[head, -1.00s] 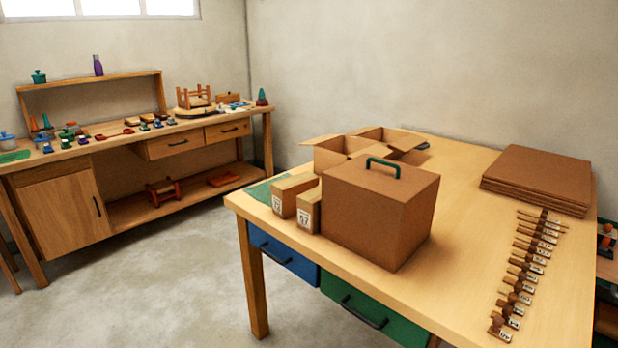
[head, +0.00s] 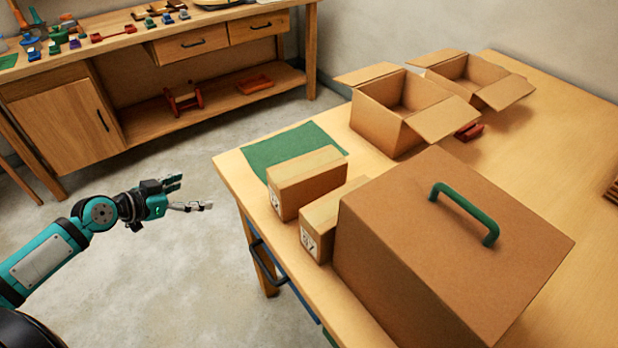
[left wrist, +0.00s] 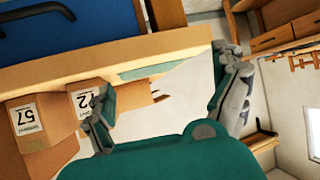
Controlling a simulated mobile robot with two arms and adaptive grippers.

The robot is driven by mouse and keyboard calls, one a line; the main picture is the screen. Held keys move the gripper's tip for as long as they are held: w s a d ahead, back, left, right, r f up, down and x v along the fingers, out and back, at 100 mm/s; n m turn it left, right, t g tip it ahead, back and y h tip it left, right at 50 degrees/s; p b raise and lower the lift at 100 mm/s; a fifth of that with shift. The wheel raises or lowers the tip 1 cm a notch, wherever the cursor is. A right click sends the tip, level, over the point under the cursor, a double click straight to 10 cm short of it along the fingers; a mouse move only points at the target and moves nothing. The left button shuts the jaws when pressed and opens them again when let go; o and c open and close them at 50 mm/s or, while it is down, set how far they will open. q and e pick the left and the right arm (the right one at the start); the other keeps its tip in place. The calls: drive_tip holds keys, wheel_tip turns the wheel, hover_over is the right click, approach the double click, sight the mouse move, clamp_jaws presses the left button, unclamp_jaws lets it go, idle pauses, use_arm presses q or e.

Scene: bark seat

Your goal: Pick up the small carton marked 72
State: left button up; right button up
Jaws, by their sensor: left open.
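The small carton marked 72 (head: 308,183) stands on the table next to the green mat. Its label is turned to the table's front edge and is too small to read in the head view. In the left wrist view the label on carton 72 (left wrist: 82,101) shows, partly hidden behind a finger. A similar carton marked 57 (head: 325,222) stands beside it, and its label also shows in the left wrist view (left wrist: 27,120). My left gripper (head: 192,195) is open and empty, out past the table's edge, left of both cartons. My right gripper is not in view.
A large brown box (head: 450,250) with a green handle stands close to carton 57. Two open cardboard boxes (head: 385,115) stand farther back. The green mat (head: 290,150) is bare beside carton 72. A wooden workbench (head: 150,55) stands behind, across open floor.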

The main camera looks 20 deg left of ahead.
use_arm(q)
drive_tip(key=s+d+r+m+g+h, duration=0.1)
drive_tip(key=d+r+m+h, duration=0.15)
drive_tip(key=d+r, duration=0.45)
drive_tip(key=s+d+r+m+h, duration=0.2)
drive_tip(key=d+r+h, duration=0.1)
drive_tip(key=d+r, duration=0.35)
drive_tip(key=p, duration=0.1)
approach(305, 166)
drive_tip(key=x, duration=0.3)
drive_tip(key=shift+w+a+r, duration=0.1)
drive_tip(key=shift+r, duration=0.1)
drive_tip(key=shift+w+d+f, duration=0.2)
drive_tip(key=shift+w+d+f+p, duration=0.1)
drive_tip(key=shift+w+d+p, duration=0.3)
drive_tip(key=shift+p, duration=0.15)
drive_tip(key=p+x, duration=0.1)
drive_tip(key=x, duration=0.2)
drive_tip(key=shift+w+d+f, duration=0.1)
drive_tip(key=shift+d, duration=0.2)
drive_tip(key=shift+w+d+f+g, duration=0.2)
drive_tip(key=shift+w+f+g, duration=0.05)
drive_tip(key=shift+g, duration=0.05)
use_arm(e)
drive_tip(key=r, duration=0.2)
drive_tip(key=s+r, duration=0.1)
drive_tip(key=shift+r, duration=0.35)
